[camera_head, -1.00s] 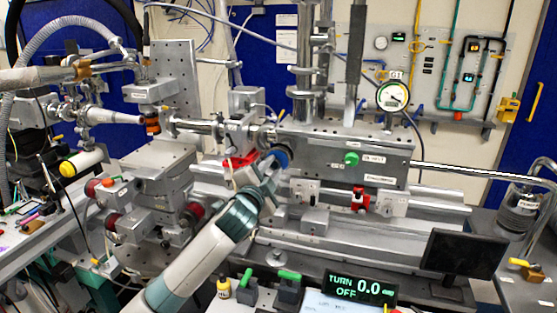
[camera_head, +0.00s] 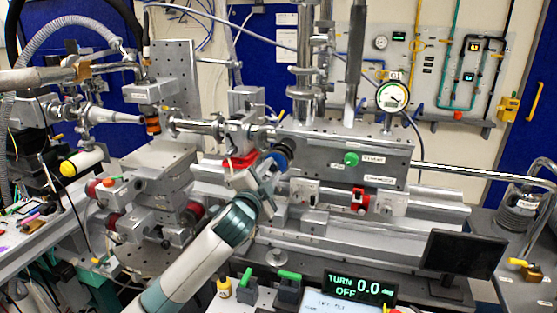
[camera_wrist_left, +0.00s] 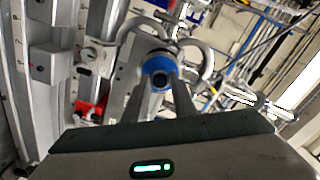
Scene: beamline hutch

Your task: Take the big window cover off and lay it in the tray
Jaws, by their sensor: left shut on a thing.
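The round blue cover (camera_head: 280,157) is at the middle of the head view, in front of the left end of the grey instrument box. My left gripper (camera_head: 274,163) comes up from below and is shut on it. In the left wrist view the cover (camera_wrist_left: 158,74) shows as a blue ring with a dark centre, between the two fingers of my gripper (camera_wrist_left: 160,88). Whether it is still seated on the port behind it I cannot tell. I cannot make out the tray with certainty. My right gripper is not in view.
The grey instrument box (camera_head: 345,150) with a green knob (camera_head: 351,158) stands right of the gripper. A red clamp (camera_head: 360,198) is on the rail below.

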